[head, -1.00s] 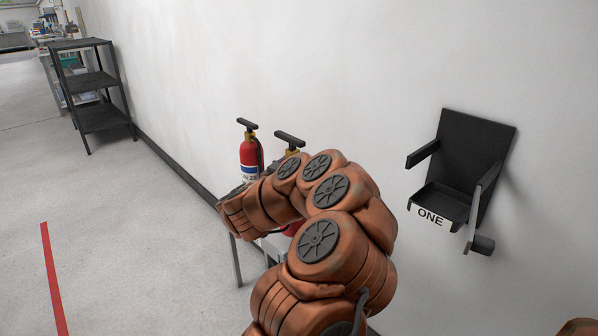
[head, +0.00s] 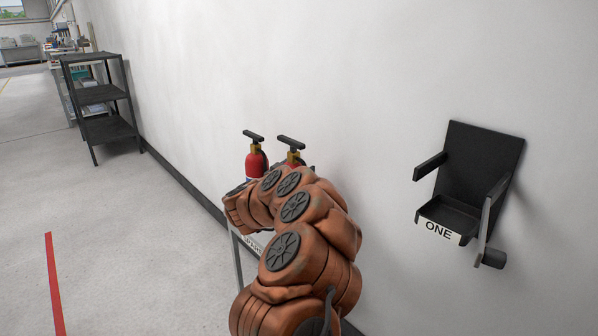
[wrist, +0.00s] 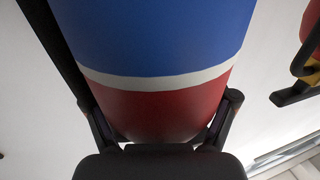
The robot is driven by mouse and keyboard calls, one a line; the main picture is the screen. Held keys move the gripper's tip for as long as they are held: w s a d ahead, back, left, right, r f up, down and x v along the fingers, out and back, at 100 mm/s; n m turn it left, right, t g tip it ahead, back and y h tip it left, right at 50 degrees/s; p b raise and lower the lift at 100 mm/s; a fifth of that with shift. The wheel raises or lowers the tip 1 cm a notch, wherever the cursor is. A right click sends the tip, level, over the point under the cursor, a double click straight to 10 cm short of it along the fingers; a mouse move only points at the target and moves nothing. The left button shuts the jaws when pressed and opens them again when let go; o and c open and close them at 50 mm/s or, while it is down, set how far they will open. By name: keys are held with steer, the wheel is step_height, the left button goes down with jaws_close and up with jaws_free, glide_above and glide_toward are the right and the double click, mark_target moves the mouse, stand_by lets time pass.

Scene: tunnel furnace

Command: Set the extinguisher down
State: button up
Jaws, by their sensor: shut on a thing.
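Two red fire extinguishers with black handles show beyond my arm in the head view, a left one (head: 257,164) and a right one (head: 294,159). Their lower parts are hidden by the arm. In the wrist view my gripper (wrist: 160,122) is shut around an extinguisher body (wrist: 155,105), red with a white line and a blue band. I cannot tell which of the two it holds, or whether its base touches anything. The other extinguisher (wrist: 308,58) is partly in view at the right, apart from the gripper. A small table (head: 237,262) stands below them, mostly hidden.
An empty black wall bracket (head: 470,175) marked ONE hangs at the right. A black shelf rack (head: 98,96) stands along the white wall at the far left. The floor (head: 130,230) left of the table is clear, with a red line (head: 54,285).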

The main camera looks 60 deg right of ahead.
step_height(320, 180, down, 3)
steer(key=shift+w+d+f+b, duration=0.1)
steer(key=shift+b, duration=0.6)
steer(key=o, duration=1.6)
steer(key=shift+f, duration=0.15)
steer(key=shift+o, duration=0.2)
